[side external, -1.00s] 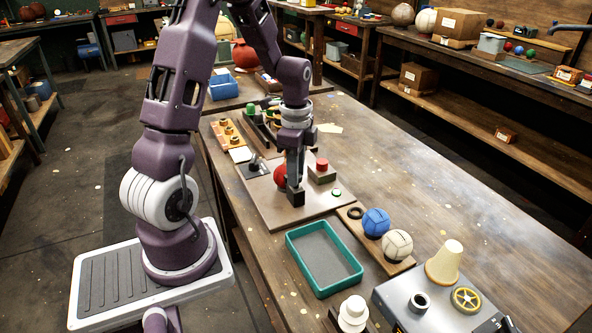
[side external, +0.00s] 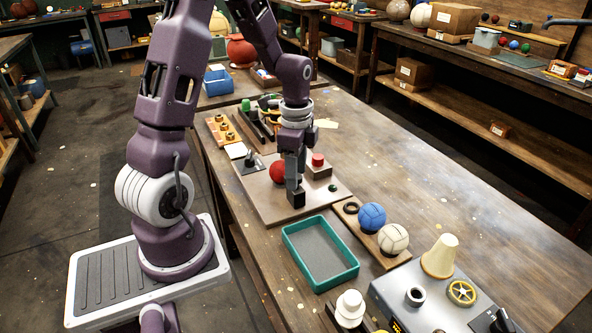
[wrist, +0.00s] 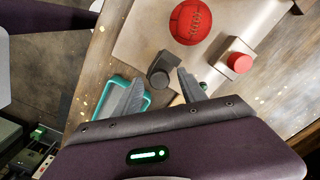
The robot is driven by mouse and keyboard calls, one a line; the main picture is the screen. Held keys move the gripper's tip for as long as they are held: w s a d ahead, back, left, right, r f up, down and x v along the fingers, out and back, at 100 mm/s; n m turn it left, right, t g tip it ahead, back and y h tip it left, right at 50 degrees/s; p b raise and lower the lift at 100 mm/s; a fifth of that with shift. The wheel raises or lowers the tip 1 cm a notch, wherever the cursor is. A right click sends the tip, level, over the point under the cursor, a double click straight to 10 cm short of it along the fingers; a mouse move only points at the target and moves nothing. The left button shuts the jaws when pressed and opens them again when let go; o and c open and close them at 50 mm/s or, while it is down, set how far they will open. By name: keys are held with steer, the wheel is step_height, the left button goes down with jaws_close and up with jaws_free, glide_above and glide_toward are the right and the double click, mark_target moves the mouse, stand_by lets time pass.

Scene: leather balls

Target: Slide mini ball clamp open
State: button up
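The mini ball clamp stands on a beige plate (side external: 262,203) on the bench. Its red ball (side external: 278,171) shows in both views, also near the top of the wrist view (wrist: 190,22). A dark block (side external: 297,199), apparently the clamp's sliding part, stands apart from the ball; it also shows in the wrist view (wrist: 160,76). My gripper (side external: 294,182) is directly over this block. In the wrist view its fingers (wrist: 160,73) are spread on either side of the block, with slim gaps visible. Contact is hard to judge.
A block with a red button (side external: 318,161) stands right of the ball, with a small green button (side external: 332,188) near the plate's edge. A teal tray (side external: 343,284) lies in front. Blue (side external: 371,216) and cream (side external: 393,238) balls sit to the right. The bench's right side is clear.

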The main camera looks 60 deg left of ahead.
step_height(320, 180, up, 7)
steer(key=shift+r, duration=0.1)
stand_by(0.3)
steer(key=s+d+r+n+t, duration=0.2)
steer(key=s+d+r+n, duration=0.2)
steer(key=s+d, duration=0.3)
steer(key=s+d+r+n+t, duration=0.3)
steer(key=s+d+r+n, duration=0.2)
steer(key=d, duration=0.5)
steer(key=shift+s+r+t, duration=0.3)
steer(key=shift+s+r, duration=0.6)
steer(key=shift+s, duration=0.35)
